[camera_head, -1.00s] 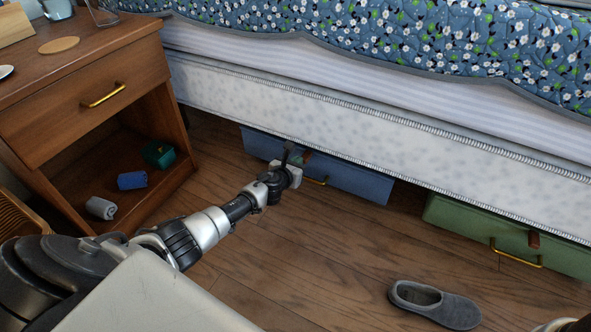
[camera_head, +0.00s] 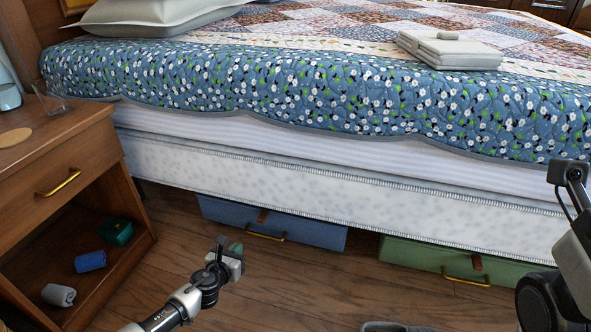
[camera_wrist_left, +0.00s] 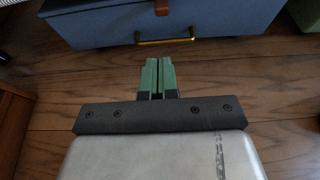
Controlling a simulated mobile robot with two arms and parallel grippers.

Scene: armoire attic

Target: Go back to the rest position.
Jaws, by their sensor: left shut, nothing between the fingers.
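My left gripper (camera_head: 236,247) is in the lower left of the head view, above the wooden floor and in front of the blue drawer under the bed. In the left wrist view its green fingers (camera_wrist_left: 157,76) are together with nothing between them. They point toward the blue drawer (camera_wrist_left: 150,24) and stand apart from its brass handle (camera_wrist_left: 166,41). At the right edge of the head view, parts of my right arm (camera_head: 570,235) show, but its fingers are not visible.
A green drawer (camera_head: 420,258) is under the bed (camera_head: 330,190) at right. A nightstand (camera_head: 65,190) stands at left, with rolled cloths and a green box on its shelf. A grey slipper (camera_head: 395,327) lies at the bottom edge. Floor between is clear.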

